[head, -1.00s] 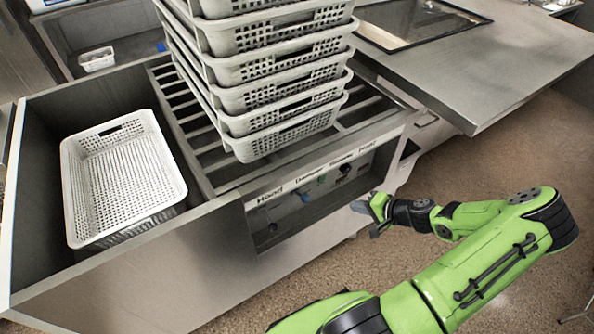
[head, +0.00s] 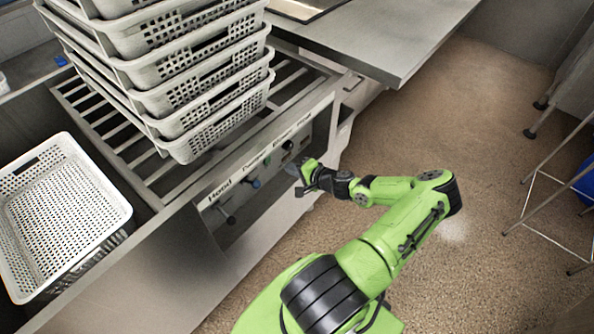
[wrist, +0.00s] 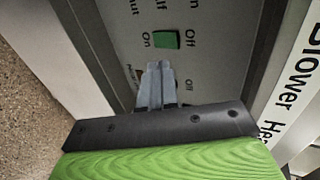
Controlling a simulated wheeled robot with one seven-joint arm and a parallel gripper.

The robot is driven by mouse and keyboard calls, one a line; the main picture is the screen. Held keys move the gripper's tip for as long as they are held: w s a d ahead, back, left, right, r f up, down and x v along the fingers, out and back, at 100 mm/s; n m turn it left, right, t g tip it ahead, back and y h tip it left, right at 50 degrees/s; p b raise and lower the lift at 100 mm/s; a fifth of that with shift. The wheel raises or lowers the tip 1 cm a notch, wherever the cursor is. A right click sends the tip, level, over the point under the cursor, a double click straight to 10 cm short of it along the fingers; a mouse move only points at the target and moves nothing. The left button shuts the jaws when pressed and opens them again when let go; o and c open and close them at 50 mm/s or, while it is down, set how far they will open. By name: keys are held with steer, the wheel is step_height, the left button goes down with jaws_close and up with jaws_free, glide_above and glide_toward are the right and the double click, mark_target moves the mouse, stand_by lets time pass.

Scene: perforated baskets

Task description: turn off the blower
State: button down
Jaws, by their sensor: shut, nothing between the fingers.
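The control panel (head: 243,190) is on the front of the metal counter, with a row of labels above small controls. In the wrist view a label reading "Blower" (wrist: 292,88) runs along the right edge. A green switch (wrist: 166,40) sits between "On" on its left and "Off" on its right; I cannot tell for certain whether it is the blower's. My gripper (head: 298,180) is at the panel's right part. In the wrist view its fingers (wrist: 158,68) are together and empty, just below the green switch. They cover the space between another On and Off pair; contact is unclear.
A stack of white perforated baskets (head: 190,95) stands on the slatted rack (head: 110,125) above the panel. Another white basket (head: 60,205) is in the left bay. A steel worktop (head: 385,35) juts out at the upper right.

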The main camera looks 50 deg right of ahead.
mark_target(268, 159)
steer(key=w+f+b, duration=0.1)
steer(key=w, duration=0.7)
steer(key=shift+f+b, duration=0.15)
steer(key=shift+b, duration=0.15)
steer(key=shift+a, duration=0.15)
steer(key=r+p, duration=0.1)
steer(key=p, duration=0.1)
steer(key=shift+w+r+g+p, duration=0.2)
steer(key=shift+r+g+p, duration=0.1)
steer(key=shift+r+p, duration=0.1)
steer(key=shift+f, duration=0.1)
